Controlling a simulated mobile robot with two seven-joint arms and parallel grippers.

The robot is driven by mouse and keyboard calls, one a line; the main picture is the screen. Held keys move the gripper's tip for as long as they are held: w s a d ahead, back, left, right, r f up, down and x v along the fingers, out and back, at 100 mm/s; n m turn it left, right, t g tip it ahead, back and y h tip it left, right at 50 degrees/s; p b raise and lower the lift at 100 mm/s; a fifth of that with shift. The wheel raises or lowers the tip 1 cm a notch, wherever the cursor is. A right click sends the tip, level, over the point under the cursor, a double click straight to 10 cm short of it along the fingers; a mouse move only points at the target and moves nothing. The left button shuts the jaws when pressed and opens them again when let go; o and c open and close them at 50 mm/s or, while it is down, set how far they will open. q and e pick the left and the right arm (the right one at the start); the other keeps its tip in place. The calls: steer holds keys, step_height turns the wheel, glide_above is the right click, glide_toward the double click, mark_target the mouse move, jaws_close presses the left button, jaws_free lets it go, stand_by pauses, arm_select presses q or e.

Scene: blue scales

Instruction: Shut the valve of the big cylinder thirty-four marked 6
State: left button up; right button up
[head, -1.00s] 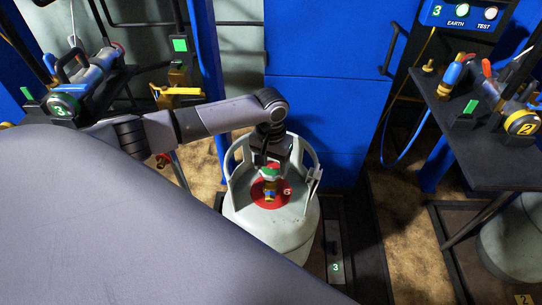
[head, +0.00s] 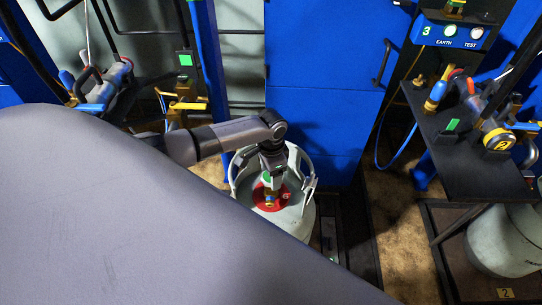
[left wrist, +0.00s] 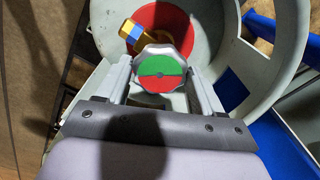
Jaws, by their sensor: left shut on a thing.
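The big grey cylinder (head: 290,228) stands upright below my left arm. A white 6 shows on the red disc (head: 283,203) around its neck, inside the collar (head: 306,163). My left gripper (head: 268,177) comes down from above inside the collar and is shut on the valve handwheel. In the left wrist view the handwheel (left wrist: 159,64) sits between the two fingers, its face half green and half red, green toward the top. The brass valve outlet with a blue band (left wrist: 131,33) sticks out beyond it. My right gripper is not in view.
A blue cabinet (head: 325,100) stands close behind the cylinder. A black shelf (head: 430,125) at right holds tools, with another grey cylinder (head: 500,245) beneath it. More tools (head: 105,85) and a yellow-handled fitting (head: 187,105) are at left. My large grey arm link hides the lower left.

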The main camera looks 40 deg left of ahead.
arm_select(q)
steer(key=m, duration=0.2)
steer(key=shift+m+p, duration=0.3)
steer(key=shift+m, duration=0.1)
steer(key=m, duration=0.2)
steer(key=shift+m, duration=0.4)
steer(key=m, duration=0.3)
steer(key=shift+m, duration=0.3)
steer(key=m, duration=0.3)
steer(key=shift+m, duration=0.3)
steer(key=m, duration=0.4)
steer(key=shift+m, duration=0.3)
steer(key=m+b, duration=0.1)
steer(key=m, duration=0.3)
steer(key=shift+d+m, duration=0.1)
steer(key=shift+m, duration=1.3)
steer(key=o, duration=1)
